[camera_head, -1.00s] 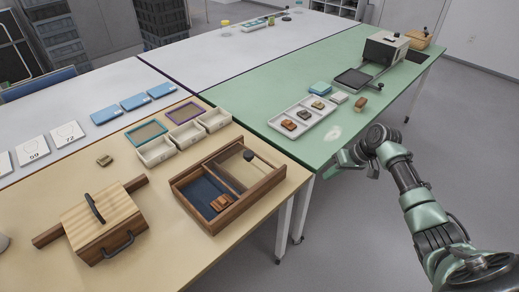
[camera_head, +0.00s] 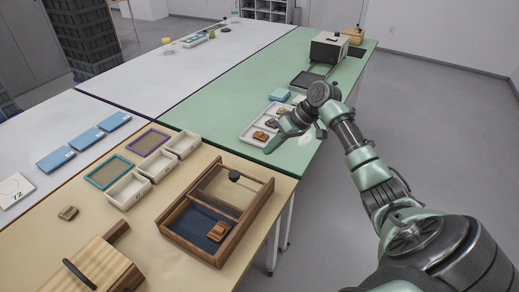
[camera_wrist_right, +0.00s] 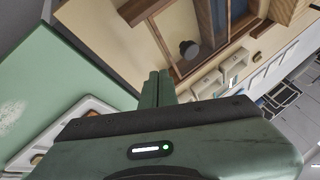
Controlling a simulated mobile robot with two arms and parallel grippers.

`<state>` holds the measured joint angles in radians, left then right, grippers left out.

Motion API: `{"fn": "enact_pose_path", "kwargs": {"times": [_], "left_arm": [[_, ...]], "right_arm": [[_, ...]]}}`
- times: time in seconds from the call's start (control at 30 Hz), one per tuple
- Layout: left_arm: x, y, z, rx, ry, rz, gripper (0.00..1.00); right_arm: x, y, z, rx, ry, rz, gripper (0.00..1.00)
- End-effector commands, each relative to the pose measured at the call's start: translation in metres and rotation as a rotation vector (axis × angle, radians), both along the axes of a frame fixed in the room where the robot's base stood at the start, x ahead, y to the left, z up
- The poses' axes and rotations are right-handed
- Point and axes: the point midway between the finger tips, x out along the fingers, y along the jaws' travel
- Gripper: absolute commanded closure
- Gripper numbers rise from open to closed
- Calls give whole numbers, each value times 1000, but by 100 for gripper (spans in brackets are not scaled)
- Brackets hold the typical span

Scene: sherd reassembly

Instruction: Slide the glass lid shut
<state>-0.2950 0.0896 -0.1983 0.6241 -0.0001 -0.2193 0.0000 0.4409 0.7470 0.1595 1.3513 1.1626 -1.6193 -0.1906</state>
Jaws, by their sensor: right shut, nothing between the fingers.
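A wooden case (camera_head: 246,222) stands on the tan table. Its glass lid (camera_head: 222,184) shows faintly over the far half and carries a round black knob (camera_head: 234,175). The near half is uncovered, with a dark blue lining and a red-brown sherd (camera_head: 218,231) inside. The knob also shows in the right wrist view (camera_wrist_right: 189,49), beyond the fingertips and apart from them. My right gripper (camera_head: 269,149) is shut and empty, above the green table's near edge; its closed fingers show in the wrist view (camera_wrist_right: 158,74). My left gripper is out of view.
A white tray (camera_head: 249,141) with sherds lies by my right gripper on the green table (camera_head: 200,110). Several cream boxes (camera_head: 128,191) stand left of the case. A striped wooden box (camera_head: 105,258) is at the lower left.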

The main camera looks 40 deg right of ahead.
Motion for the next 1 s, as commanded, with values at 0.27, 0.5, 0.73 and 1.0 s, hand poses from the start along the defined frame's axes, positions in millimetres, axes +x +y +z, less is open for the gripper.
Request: {"fn": "enact_pose_path", "kwargs": {"times": [0.27, 0.5, 0.73, 1.0], "left_arm": [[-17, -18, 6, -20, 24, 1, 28], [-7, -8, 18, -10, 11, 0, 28], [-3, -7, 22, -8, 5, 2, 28], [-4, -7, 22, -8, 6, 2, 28]], "right_arm": [[24, 28, -49, 4, 4, 0, 100], [32, 58, -62, 0, 0, 3, 100], [33, 72, -66, -1, 0, 0, 100], [33, 73, -66, -1, 0, 0, 100]]}}
